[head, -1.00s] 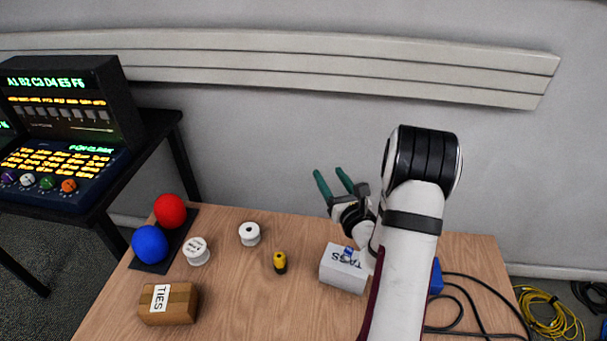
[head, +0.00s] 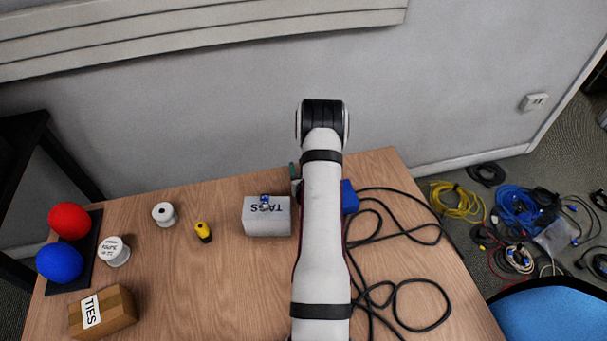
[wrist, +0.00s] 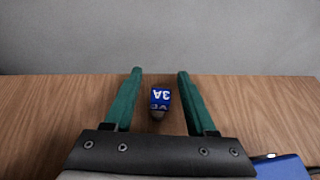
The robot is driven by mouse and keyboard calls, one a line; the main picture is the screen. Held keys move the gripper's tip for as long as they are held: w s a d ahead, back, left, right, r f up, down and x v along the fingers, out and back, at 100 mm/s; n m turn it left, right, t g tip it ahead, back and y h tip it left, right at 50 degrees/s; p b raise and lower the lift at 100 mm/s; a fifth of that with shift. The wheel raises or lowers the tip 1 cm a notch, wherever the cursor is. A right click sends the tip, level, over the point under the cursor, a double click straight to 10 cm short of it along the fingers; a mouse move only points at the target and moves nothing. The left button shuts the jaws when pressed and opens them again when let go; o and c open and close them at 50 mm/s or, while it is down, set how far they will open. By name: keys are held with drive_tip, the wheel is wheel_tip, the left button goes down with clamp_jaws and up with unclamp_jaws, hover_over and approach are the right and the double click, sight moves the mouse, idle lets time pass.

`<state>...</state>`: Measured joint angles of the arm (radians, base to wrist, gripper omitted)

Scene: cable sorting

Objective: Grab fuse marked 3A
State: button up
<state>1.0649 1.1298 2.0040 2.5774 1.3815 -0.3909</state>
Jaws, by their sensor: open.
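The fuse marked 3A (wrist: 160,99) has a blue label with white, upside-down lettering and stands or lies on the wooden table; I cannot tell which. It shows between the two green fingers of my gripper (wrist: 159,73) in the wrist view, with clear gaps on both sides. The gripper is open and holds nothing. In the head view my arm hides the fuse and most of the gripper; only a green finger shows beside the arm.
A white TAGS box (head: 267,222) with a small blue item (head: 264,200) on top stands left of my arm. A blue block (head: 349,196) and black cable (head: 408,236) lie right. A yellow-black piece (head: 203,232), spools (head: 164,214) and a TIES box (head: 103,312) are farther left.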

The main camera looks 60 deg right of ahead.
clamp_jaws()
drive_tip(key=shift+r, duration=0.1)
idle(0.3)
